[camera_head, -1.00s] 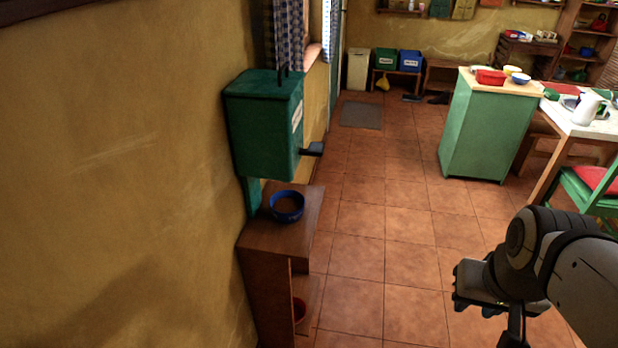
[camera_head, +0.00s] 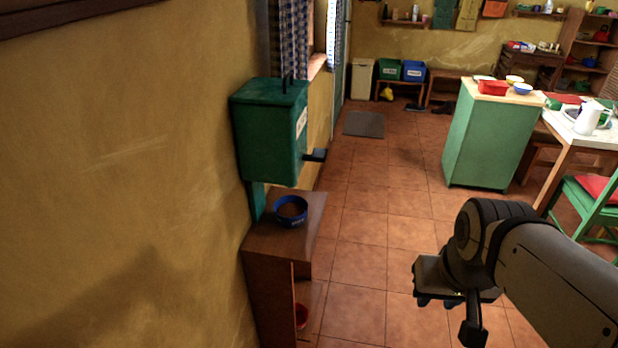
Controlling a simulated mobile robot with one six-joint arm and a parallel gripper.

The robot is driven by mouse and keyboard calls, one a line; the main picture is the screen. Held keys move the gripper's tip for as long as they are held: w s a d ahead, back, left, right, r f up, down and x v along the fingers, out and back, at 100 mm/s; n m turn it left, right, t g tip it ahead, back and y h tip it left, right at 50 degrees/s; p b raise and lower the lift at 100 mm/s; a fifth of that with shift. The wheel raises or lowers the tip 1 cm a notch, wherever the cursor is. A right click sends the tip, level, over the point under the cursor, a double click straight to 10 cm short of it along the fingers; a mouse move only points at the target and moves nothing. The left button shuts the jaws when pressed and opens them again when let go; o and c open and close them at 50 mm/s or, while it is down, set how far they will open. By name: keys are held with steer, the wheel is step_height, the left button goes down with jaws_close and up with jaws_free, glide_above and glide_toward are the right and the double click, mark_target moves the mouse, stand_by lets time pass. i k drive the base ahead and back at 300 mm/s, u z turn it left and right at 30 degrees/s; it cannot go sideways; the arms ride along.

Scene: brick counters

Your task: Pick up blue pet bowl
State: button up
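The blue pet bowl (camera_head: 291,221) sits upright on top of a small brown wooden cabinet (camera_head: 262,241) against the yellow wall. It has pale lettering on its front, and brown contents show inside. My gripper (camera_head: 447,312) hangs over the tiled floor at the lower right, well apart from the bowl and to its right. Part of it is hidden behind my arm's wrist. The view does not show clearly whether its fingers are apart.
A green wall-mounted dispenser (camera_head: 268,133) with a dark spout (camera_head: 315,155) hangs just above the bowl. A red bowl (camera_head: 301,316) sits on the cabinet's lower shelf. A green counter (camera_head: 487,143) stands at the right. The tiled floor (camera_head: 372,235) between is clear.

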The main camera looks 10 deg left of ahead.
mark_target(291, 211)
steer(key=z, duration=0.05)
steer(key=i, duration=1)
steer(key=u, duration=0.05)
